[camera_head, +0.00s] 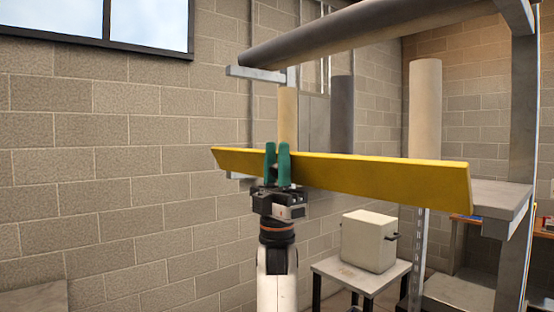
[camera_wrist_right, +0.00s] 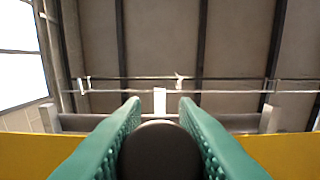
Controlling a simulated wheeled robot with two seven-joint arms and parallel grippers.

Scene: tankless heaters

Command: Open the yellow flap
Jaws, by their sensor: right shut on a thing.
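The yellow flap (camera_head: 380,177) is a long, narrow panel that runs across the middle of the head view, along the front of a shelf rack. My right gripper (camera_head: 277,160) stands upright in front of its left part, with green fingers. In the right wrist view, the flap (camera_wrist_right: 285,153) shows on both sides of the fingers. There the right gripper (camera_wrist_right: 160,108) is shut on a dark round knob (camera_wrist_right: 155,150) at the flap. How the knob joins the flap is hidden by the fingers. My left gripper is not in view.
A dark roll (camera_head: 360,30) lies across the rack's upper level, above the flap. Upright cylinders (camera_head: 425,105) stand behind the flap. A pale box (camera_head: 369,240) sits on a small table (camera_head: 345,272) below. A block wall (camera_head: 120,150) fills the left side.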

